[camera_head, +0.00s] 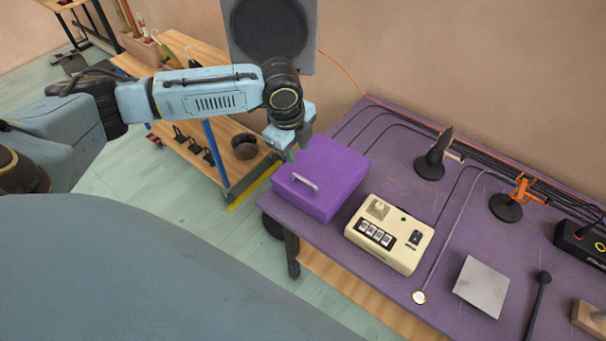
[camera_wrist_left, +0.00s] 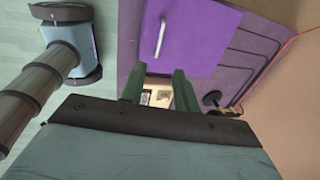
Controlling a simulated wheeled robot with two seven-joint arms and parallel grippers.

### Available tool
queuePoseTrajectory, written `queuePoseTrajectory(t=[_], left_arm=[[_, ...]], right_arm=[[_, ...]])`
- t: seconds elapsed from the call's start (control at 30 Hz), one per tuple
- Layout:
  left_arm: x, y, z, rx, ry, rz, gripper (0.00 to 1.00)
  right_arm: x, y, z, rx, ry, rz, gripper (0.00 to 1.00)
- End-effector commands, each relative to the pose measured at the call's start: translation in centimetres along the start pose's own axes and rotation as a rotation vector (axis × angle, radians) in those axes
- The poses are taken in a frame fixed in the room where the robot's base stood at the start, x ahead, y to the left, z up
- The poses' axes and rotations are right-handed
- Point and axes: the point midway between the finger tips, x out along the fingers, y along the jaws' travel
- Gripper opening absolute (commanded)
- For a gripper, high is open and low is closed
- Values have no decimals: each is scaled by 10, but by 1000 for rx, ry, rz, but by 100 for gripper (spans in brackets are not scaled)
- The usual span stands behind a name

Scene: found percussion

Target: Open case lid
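The purple case (camera_head: 335,172) sits at the left end of the purple table, and its lid looks shut. A pale bar handle (camera_head: 299,182) is on the lid near its front left edge. The case (camera_wrist_left: 205,35) and handle (camera_wrist_left: 160,37) also show in the left wrist view. My left gripper (camera_head: 289,156) is at the case's left edge, pointing down; whether it touches the case I cannot tell. In the left wrist view its two green fingers (camera_wrist_left: 158,90) stand apart with nothing held between them. My right gripper is not in view.
A cream box with switches (camera_head: 390,233) stands right of the case. Microphone stands (camera_head: 430,165), a grey square plate (camera_head: 481,284) and cables lie further right. A speaker (camera_head: 270,30) is behind my left arm. A wooden bench (camera_head: 180,50) stands at the left.

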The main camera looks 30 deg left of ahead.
Motion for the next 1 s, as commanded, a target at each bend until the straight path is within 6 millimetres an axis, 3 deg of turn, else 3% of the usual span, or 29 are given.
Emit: queuePoseTrajectory(t=[0.17,0.6,0.8,1.0], left_arm=[[23,1,0,0,0,4,31],[111,1,0,-1,-1,2,31],[128,1,0,0,-1,2,31],[131,0,0,1,0,0,31]], right_arm=[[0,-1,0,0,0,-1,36],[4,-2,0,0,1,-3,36],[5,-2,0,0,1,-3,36],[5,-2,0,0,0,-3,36]])
